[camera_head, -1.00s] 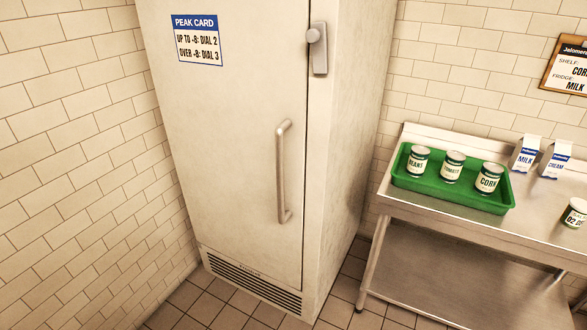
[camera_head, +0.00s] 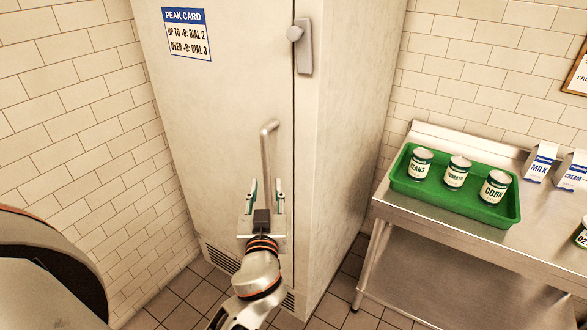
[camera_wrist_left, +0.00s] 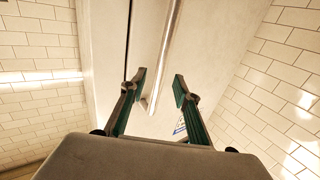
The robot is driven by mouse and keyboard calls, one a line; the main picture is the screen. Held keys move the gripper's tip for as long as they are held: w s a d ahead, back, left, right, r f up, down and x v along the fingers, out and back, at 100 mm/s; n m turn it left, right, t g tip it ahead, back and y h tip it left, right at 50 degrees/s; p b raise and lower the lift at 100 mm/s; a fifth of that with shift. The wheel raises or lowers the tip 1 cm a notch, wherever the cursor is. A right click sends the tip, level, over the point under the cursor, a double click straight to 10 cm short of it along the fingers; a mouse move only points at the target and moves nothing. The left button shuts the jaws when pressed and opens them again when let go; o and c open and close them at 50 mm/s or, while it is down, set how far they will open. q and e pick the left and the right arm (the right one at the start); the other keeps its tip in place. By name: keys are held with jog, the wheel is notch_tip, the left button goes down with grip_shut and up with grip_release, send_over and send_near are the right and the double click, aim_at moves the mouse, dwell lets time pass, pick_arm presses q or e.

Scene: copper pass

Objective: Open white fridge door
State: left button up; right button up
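The white fridge door (camera_head: 222,110) is shut, with a thin dark seam along its right edge. Its vertical grey bar handle (camera_head: 265,150) is near that edge; the lower part is hidden behind my left gripper (camera_head: 266,190). That gripper is open, its two fingers pointing up at the handle. In the left wrist view, the handle bar (camera_wrist_left: 169,45) runs between the spread green-padded fingers (camera_wrist_left: 158,82); whether the fingertips reach around it I cannot tell. A grey latch piece (camera_head: 303,47) sits high on the door's edge. My right gripper is out of view.
A steel table (camera_head: 450,235) stands right of the fridge, with a green tray (camera_head: 410,187) of three cans and cartons (camera_head: 540,160) behind. A tiled wall (camera_head: 70,130) is close on the left. A peak card (camera_head: 187,35) is on the door.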

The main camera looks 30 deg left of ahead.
aim_at(266, 174)
pick_arm(q)
jog(key=shift+w+a+r, duration=0.15)
jog(key=shift+w+a, duration=0.15)
jog(key=shift+w, duration=0.05)
jog(key=p+x, duration=0.1)
jog(key=x, duration=0.5)
jog(key=shift+w+a+p, duration=0.2)
jog(key=shift+a+p, duration=0.05)
jog(key=shift+p, duration=0.05)
jog(key=shift+f, duration=0.2)
jog(key=shift+c, duration=0.5)
grip_shut()
